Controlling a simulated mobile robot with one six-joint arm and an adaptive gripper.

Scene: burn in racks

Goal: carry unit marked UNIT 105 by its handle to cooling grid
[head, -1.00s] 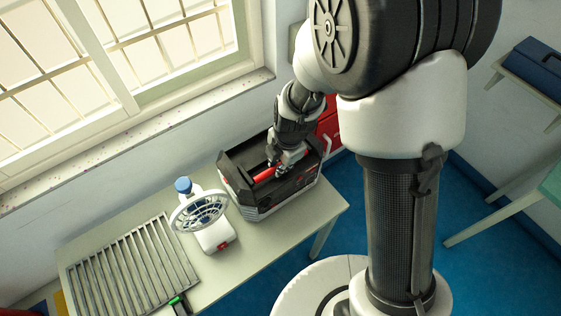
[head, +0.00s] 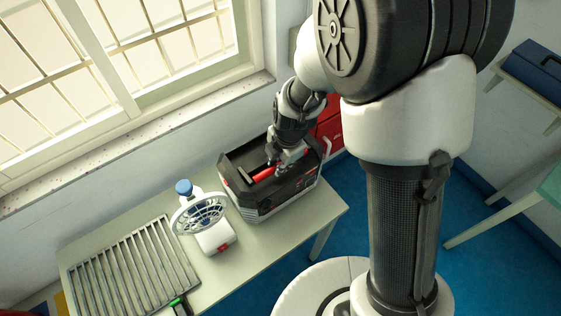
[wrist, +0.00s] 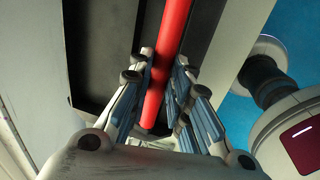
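A black and grey unit (head: 262,209) with a red bar handle (head: 264,174) stands on the table below the window. Its markings are too small to read, so I cannot tell if it is UNIT 105. My gripper (head: 281,163) is down at the handle. In the wrist view the red handle (wrist: 172,45) runs between the fingers of my gripper (wrist: 163,75), with finger pads close against both sides. The unit still rests on the table. A slatted metal grid (head: 133,268), likely the cooling grid, lies at the table's left end, empty.
A white fan (head: 203,216) with a blue knob stands between the unit and the grid. A small green-tipped item (head: 177,302) lies by the grid's near edge. A red case (head: 329,126) is behind the unit. The wall and window sill run along the far side.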

